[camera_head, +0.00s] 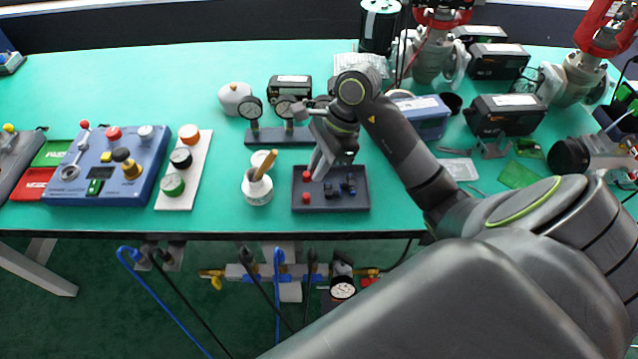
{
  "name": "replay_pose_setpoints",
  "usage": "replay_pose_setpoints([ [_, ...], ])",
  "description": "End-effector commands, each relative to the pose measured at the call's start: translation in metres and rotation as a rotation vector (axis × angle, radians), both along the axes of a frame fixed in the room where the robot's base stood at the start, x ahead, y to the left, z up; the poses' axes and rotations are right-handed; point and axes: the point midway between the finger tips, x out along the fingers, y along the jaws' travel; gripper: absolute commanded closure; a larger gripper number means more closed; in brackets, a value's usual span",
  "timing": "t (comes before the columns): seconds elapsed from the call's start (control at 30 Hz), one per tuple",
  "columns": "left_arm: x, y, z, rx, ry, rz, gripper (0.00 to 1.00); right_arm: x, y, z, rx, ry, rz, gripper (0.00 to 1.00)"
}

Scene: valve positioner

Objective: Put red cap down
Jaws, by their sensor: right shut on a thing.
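My right gripper (314,172) points down over the back left part of a dark shallow tray (335,208). It is shut on a red cap (306,176), which shows at its fingertips. Whether this cap touches the tray floor I cannot tell. A second red cap (305,197) sits in the tray, nearer the front left. Dark small fittings (348,186) lie in the right half of the tray. My left gripper is not in view.
A white pot (257,188) with a brush stands left of the tray. A gauge stand (280,134) is behind it. A button strip (184,172) and a blue control box (110,165) are further left. Bare green table (225,150) lies between.

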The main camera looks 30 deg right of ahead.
Motion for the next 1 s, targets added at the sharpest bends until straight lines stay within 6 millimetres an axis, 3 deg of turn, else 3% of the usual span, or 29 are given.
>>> replay_pose_setpoints([
  [0.3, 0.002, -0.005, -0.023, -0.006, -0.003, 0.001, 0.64, 0.000, 0.000, -0.023, 0.000, 0.000, -0.001, 1.00],
  [0.47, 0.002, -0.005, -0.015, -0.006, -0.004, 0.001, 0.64, -0.001, 0.000, -0.041, 0.002, 0.003, -0.002, 1.00],
  [0.87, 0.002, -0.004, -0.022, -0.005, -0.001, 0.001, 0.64, 0.000, 0.000, -0.047, 0.000, -0.001, 0.000, 1.00],
  [0.9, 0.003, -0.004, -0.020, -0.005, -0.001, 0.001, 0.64, 0.000, 0.000, -0.044, 0.000, -0.001, 0.000, 0.82],
  [1.0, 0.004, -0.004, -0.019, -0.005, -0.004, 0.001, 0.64, 0.000, 0.000, -0.044, 0.000, 0.000, 0.000, 0.79],
])
